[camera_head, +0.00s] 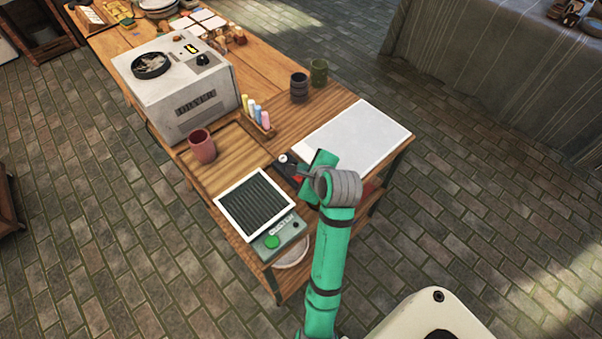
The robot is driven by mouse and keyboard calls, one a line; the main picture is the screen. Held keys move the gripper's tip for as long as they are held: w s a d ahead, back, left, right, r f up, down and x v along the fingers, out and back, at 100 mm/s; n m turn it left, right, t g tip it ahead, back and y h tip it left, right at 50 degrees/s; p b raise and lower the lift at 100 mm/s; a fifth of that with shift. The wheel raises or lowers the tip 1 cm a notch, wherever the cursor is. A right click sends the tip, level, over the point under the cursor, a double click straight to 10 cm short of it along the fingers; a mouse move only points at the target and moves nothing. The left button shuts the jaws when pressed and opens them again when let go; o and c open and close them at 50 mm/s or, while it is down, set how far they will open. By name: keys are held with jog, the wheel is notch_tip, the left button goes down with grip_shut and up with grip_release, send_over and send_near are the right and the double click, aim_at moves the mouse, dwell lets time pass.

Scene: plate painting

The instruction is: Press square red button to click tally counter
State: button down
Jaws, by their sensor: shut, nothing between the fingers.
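A small dark device with a round pale dial (283,158) and a bit of red (296,179) sits on the wooden table, left of my wrist. It appears to be the tally counter, and the red bit may be its square button; my arm partly hides it. My gripper (302,173) is shut and empty at the end of my green arm, right beside or over the red bit. I cannot tell whether its fingertips touch the device.
A grey box labelled DRYER (150,100), a reddish cup (202,146) and small coloured bottles (256,113) stand left. A white sheet (352,135) lies right. A dark ribbed panel (250,205) and a green-button box (280,238) are in front. Dark cups (299,87) stand behind.

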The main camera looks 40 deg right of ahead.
jog(key=shift+f, duration=0.2)
dwell(0.5)
jog(key=shift+f, duration=0.25)
jog(key=shift+f, duration=0.45)
dwell(0.9)
jog(key=shift+r, duration=0.9)
jog(key=shift+r, duration=2.5)
jog(key=shift+w, duration=0.1)
